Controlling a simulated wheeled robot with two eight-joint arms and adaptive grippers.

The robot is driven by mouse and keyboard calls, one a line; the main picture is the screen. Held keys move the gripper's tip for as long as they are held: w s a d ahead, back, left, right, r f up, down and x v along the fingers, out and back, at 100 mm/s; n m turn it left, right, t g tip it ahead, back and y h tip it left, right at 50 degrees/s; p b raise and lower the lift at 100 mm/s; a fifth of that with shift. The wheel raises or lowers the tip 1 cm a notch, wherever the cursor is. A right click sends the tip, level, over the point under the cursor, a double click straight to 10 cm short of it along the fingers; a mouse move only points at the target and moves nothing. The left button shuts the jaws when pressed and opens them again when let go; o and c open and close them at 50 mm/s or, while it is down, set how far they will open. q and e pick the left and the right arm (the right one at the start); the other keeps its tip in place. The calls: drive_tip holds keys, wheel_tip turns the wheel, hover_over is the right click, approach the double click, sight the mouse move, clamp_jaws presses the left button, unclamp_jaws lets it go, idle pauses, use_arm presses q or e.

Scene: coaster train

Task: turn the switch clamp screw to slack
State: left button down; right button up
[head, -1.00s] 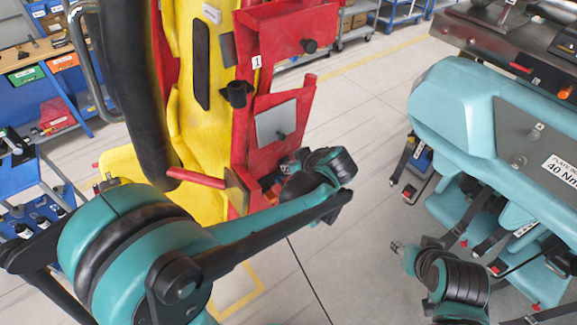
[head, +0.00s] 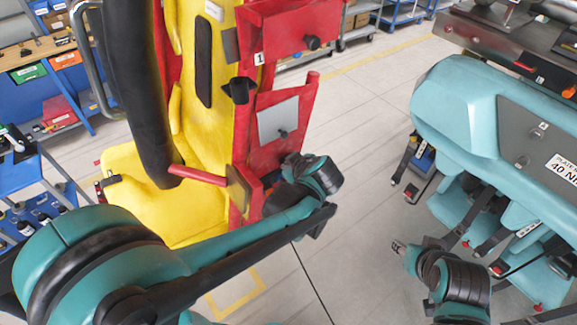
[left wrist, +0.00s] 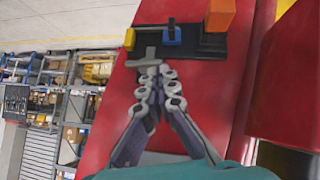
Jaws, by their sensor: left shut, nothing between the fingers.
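In the left wrist view, a black switch block (left wrist: 203,48) is mounted on a red panel (left wrist: 112,115), with a blue lever (left wrist: 172,35), an orange block (left wrist: 220,15) and a yellow piece (left wrist: 130,39). A grey cross-shaped piece (left wrist: 148,60), which looks like the clamp screw, is just below the block's left end. My left gripper (left wrist: 158,70) is shut with its fingertips at this piece; I cannot tell whether they touch. In the head view my left wrist hides the fingers and the switch. My right gripper (head: 398,247) is small, at lower right, away from the red and yellow car.
The car's red lever (head: 195,174) and yellow seat (head: 135,190) are close beside my left arm. A teal seat unit (head: 455,115) stands at right. Open floor (head: 350,160) lies between. Shelves with boxes (left wrist: 60,100) show behind the panel.

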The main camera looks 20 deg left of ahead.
use_arm(q)
drive_tip(key=t+b, duration=0.1)
drive_tip(key=f+n+t+h, duration=0.1)
drive_tip(key=s+f+n+t+h+b, duration=0.1)
drive_tip(key=shift+a+b, duration=0.35)
drive_tip(key=shift+f+b, duration=0.35)
drive_tip(key=shift+b, duration=0.15)
drive_tip(key=shift+f+n+t+h+b, duration=0.35)
drive_tip(key=shift+f+t+b, duration=0.35)
drive_tip(key=shift+b, duration=0.4)
idle(0.4)
drive_tip(key=shift+w, duration=0.15)
